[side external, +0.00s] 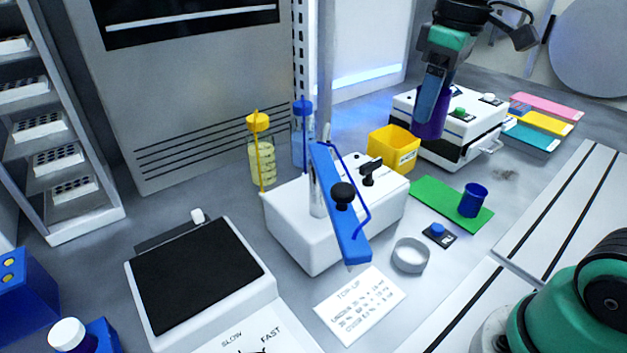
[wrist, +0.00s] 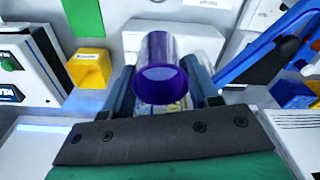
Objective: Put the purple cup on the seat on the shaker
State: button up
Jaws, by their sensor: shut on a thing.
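My gripper (side external: 432,97) is shut on the purple cup (side external: 431,122), at the upper right of the side view. The cup hangs below the fingers, in front of a white instrument box; its height above the bench is hard to tell. In the wrist view, the cup (wrist: 161,60) is between the two fingers (wrist: 163,88), its open rim facing the camera. A white machine with a flat black top (side external: 203,265) and a SLOW–FAST dial stands at lower left in the side view; it looks like the shaker. I cannot make out a distinct seat on it.
A white device with a slanted blue lever (side external: 340,205) stands mid-bench, between cup and black-topped machine. Near it are a yellow bin (side external: 393,148), yellow and blue bottles, a grey ring (side external: 410,256) and a card. A blue cup (side external: 473,201) stands on a green mat (side external: 440,196).

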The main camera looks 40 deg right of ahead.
jog(key=w+a+r+m, duration=0.2)
jog(key=w+r+m, duration=0.15)
jog(key=w, duration=0.55)
jog(key=n, duration=1.4)
send_over(189, 266)
jog(key=shift+g+y, duration=0.4)
jog(key=f, duration=1.4)
jog(key=shift+s+d+f, duration=0.1)
jog(key=shift+d+f, duration=0.15)
jog(key=shift+f, duration=2.05)
jog(key=shift+f, duration=0.15)
jog(key=o, duration=1.3)
jog(key=shift+c, duration=0.2)
